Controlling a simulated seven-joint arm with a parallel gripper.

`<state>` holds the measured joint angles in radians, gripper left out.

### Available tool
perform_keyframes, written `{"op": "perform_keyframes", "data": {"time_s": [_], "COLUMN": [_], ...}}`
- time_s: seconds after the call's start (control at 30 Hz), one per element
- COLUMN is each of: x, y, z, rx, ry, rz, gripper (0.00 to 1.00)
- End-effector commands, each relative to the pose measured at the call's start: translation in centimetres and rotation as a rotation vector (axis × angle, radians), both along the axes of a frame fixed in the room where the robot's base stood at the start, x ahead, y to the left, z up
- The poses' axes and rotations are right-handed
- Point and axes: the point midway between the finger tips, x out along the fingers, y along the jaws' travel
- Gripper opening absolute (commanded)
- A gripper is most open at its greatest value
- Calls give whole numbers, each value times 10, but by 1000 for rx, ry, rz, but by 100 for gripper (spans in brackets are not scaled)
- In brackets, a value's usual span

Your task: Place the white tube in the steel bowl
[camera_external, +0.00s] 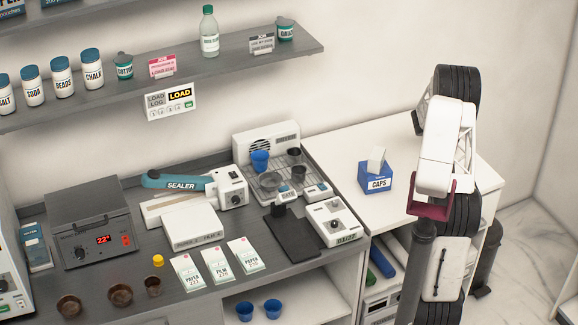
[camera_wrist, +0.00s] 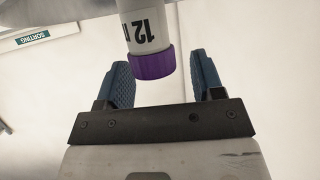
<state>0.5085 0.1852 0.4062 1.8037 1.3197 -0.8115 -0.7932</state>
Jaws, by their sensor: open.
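The white tube (camera_wrist: 145,30) shows in the wrist view with a purple cap and the dark marking "12". Its cap end points toward my gripper (camera_wrist: 163,80). My gripper is open, with one blue finger on each side. The cap lies near the gap between the fingertips, nearer the left finger; I see no grip on it. I cannot make out the tube or my fingers in the external view. A grey metallic bowl (camera_external: 271,181), seemingly the steel bowl, sits on the wire rack on the counter, left of my arm.
Cups, including a blue cup (camera_external: 260,161), crowd the rack. A blue CAPS box (camera_external: 376,180) stands on the white table (camera_external: 345,150). Small brown bowls (camera_external: 120,295) stand at the counter's front left. A SORTING sign (camera_wrist: 32,38) shows in the wrist view.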

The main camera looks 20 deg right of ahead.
Motion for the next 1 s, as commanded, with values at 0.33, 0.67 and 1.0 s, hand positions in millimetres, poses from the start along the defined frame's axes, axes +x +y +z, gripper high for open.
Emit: {"op": "perform_keyframes", "data": {"time_s": [0.33, 0.67, 1.0], "x": [0, 0, 0], "y": [0, 0, 0], "z": [28, 61, 70], "rx": [-1, 0, 0], "ry": [-3, -3, 0], "rz": [0, -1, 0], "gripper": [61, 61, 61]}}
